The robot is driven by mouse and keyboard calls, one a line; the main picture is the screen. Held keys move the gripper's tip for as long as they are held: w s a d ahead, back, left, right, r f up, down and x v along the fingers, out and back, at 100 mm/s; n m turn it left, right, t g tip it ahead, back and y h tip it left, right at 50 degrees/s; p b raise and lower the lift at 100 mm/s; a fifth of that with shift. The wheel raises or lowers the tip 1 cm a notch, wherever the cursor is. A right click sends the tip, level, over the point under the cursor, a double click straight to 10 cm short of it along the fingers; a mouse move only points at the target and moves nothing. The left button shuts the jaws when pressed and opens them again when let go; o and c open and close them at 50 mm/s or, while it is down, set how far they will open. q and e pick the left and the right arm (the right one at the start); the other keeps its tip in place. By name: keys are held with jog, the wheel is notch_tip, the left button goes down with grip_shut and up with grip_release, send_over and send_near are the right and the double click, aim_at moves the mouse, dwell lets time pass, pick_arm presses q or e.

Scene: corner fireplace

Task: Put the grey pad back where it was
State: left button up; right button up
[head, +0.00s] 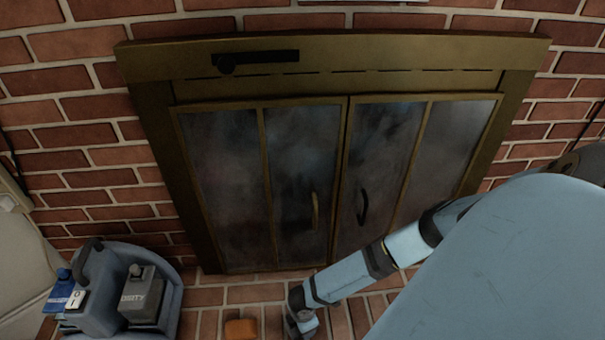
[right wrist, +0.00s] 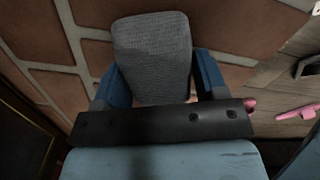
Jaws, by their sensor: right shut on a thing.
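The grey pad (right wrist: 155,55), a rounded block with a woven-looking surface, sits between the two blue fingers of my right gripper (right wrist: 155,85) in the right wrist view. The gripper is shut on it, and brick floor shows behind the pad. In the head view my right arm reaches down from the right to the bottom edge, in front of the fireplace; I cannot make out the pad there. My left gripper is in neither view.
The brass-framed fireplace (head: 330,60) has its glass doors closed. A blue caddy (head: 166,304) with a grey box and other items stands at lower left. An orange block (head: 240,328) lies on the bricks left of my right arm. Pink pieces (right wrist: 297,112) lie on wooden floor.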

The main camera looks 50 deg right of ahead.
jog(key=o, duration=0.5)
jog(key=shift+f, duration=0.1)
jog(key=o, duration=0.4)
notch_tip(320, 180, up, 8)
jog(key=p, duration=0.4)
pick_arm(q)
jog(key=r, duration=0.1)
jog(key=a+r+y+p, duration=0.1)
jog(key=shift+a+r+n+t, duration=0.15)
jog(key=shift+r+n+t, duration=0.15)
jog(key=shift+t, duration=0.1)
pick_arm(e)
notch_tip(320, 180, up, 4)
jog(key=shift+r, duration=0.1)
